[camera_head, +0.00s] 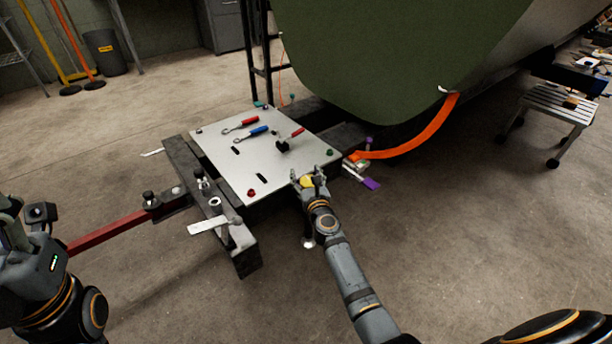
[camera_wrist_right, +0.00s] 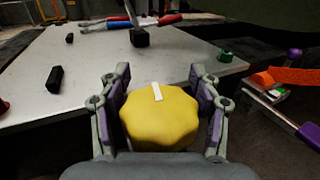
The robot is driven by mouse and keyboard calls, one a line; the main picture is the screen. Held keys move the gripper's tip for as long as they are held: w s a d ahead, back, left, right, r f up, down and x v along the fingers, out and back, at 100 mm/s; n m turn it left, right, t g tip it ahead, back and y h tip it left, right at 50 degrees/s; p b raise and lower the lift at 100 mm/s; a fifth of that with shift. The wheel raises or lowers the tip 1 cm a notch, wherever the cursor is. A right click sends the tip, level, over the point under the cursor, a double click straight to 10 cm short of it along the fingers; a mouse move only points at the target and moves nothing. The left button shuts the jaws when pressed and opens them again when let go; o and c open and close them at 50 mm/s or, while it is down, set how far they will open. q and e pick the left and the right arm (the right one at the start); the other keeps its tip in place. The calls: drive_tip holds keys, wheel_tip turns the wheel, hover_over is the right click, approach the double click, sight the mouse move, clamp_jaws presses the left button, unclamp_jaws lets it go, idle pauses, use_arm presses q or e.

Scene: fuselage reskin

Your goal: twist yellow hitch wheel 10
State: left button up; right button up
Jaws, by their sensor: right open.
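The yellow hitch wheel (camera_head: 306,182) is at the near right corner of a metal plate. It is a lobed yellow knob with a white mark on top, and it fills the middle of the right wrist view (camera_wrist_right: 160,122). My right gripper (camera_head: 308,177) is open, with one finger on each side of the wheel. In the wrist view a narrow gap shows between the wheel and the fingers; I cannot tell whether either pad touches lower down. My left gripper (camera_head: 14,222) is at the left edge of the head view, partly cut off, away from the wheel.
The metal plate (camera_head: 215,150) carries red and blue wrenches (camera_head: 252,132), a black block with a red handle (camera_head: 284,145), a red knob (camera_head: 251,193) and a green knob (camera_head: 329,153). An orange hose (camera_head: 425,137) hangs to the right. A red bar (camera_head: 108,232) lies left.

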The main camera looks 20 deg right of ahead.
drive_tip(key=shift+f, duration=0.1)
drive_tip(key=c, duration=1)
drive_tip(key=shift+c, duration=0.6)
